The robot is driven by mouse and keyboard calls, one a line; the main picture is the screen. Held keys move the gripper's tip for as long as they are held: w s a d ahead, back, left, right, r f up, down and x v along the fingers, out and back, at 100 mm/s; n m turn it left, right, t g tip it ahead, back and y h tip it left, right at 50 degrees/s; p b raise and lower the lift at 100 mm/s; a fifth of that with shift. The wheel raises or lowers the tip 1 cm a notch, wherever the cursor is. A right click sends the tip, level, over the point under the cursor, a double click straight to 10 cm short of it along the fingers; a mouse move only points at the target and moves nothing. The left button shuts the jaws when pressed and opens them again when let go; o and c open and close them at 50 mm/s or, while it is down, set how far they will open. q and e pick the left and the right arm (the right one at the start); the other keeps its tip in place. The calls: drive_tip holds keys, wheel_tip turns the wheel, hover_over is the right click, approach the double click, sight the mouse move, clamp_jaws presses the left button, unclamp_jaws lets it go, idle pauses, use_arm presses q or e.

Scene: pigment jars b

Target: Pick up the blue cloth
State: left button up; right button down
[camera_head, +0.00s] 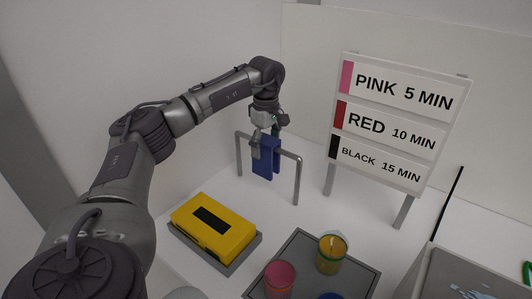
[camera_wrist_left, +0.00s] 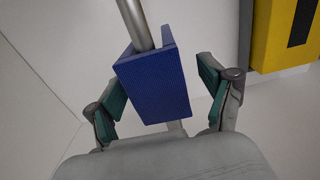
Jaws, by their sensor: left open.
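The blue cloth (camera_head: 264,159) hangs folded over the bar of a grey metal rack (camera_head: 297,180) in the head view. It also shows in the left wrist view (camera_wrist_left: 154,88), draped over the rail. My left gripper (camera_head: 267,137) is at the top of the cloth in the head view. In the left wrist view my left gripper (camera_wrist_left: 163,92) is open, one green-padded finger on each side of the cloth. A gap shows between each finger and the cloth there. My right gripper is in neither view.
A yellow box (camera_head: 190,226) with a black panel sits on a grey base left of the rack. A sign board (camera_head: 395,118) stands behind on the right. A dark tray (camera_head: 300,247) holds a pink jar (camera_head: 280,279) and a yellow-orange jar (camera_head: 331,255) in front.

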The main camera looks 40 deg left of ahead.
use_arm(q)
drive_tip(key=shift+w+f, duration=0.15)
drive_tip(key=shift+f, duration=1.3)
drive_tip(key=c, duration=1.2)
drive_tip(key=shift+c, duration=0.3)
drive_tip(key=shift+r, duration=0.2)
